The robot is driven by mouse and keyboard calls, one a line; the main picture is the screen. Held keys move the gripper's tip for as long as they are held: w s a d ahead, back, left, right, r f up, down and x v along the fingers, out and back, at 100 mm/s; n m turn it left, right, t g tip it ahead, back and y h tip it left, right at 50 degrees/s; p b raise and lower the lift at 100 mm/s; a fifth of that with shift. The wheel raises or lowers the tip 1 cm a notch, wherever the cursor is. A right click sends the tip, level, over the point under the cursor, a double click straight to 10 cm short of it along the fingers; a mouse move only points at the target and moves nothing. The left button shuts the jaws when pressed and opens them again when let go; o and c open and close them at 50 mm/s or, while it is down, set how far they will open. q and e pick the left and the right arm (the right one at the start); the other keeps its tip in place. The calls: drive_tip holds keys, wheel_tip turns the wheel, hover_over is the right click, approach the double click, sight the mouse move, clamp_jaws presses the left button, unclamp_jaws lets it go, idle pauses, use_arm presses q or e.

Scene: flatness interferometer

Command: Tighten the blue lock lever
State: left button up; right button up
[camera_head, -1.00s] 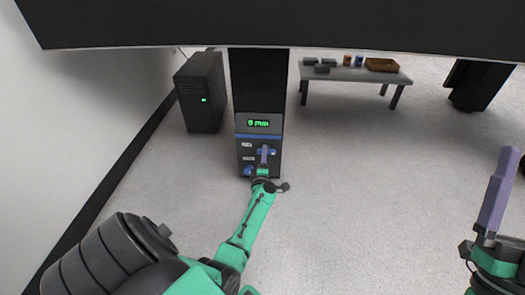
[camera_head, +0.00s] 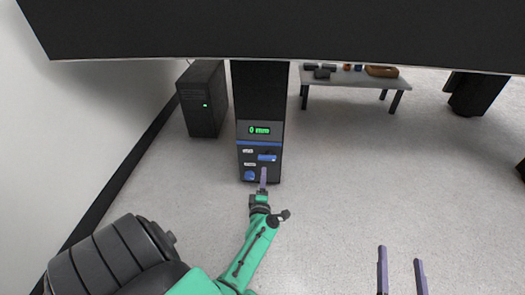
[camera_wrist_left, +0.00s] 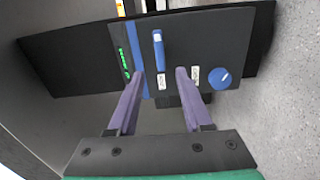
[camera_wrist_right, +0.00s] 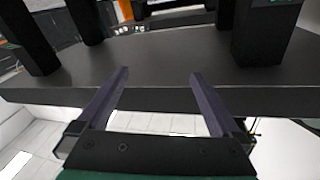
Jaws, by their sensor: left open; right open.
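The blue lock lever (camera_head: 267,158) is on the dark control panel (camera_head: 243,164), below the green "0 mm" display (camera_head: 259,130). It lies roughly horizontal in the head view. The lever also shows in the left wrist view (camera_wrist_left: 158,50), beyond and between the fingertips. My left gripper (camera_head: 263,175) is open and empty just in front of the panel, a little below the lever; its fingers (camera_wrist_left: 159,75) look apart from the lever. My right gripper (camera_head: 400,254) is open and empty, low at the right, away from the panel; its open fingers show in the right wrist view (camera_wrist_right: 159,73).
A round blue knob (camera_head: 249,176) sits low on the panel, also in the left wrist view (camera_wrist_left: 221,78). A large dark slab (camera_head: 300,35) overhangs the panel. A black cabinet (camera_head: 203,100) stands left. A grey bench (camera_head: 345,78) stands behind right. Floor between is clear.

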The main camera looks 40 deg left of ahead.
use_arm(q)
drive_tip(key=p+v, duration=0.1)
drive_tip(key=v, duration=0.4)
drive_tip(key=shift+s+d, duration=0.2)
use_arm(e)
drive_tip(key=s+f+g, duration=0.4)
drive_tip(key=s+f, duration=0.5)
drive_tip(key=f, duration=0.4)
drive_tip(key=shift+s+a+m+g+h, duration=0.25)
drive_tip(key=shift+a+m+g+h, duration=0.05)
drive_tip(key=shift+g+h, duration=0.1)
drive_tip(key=shift+r, duration=0.1)
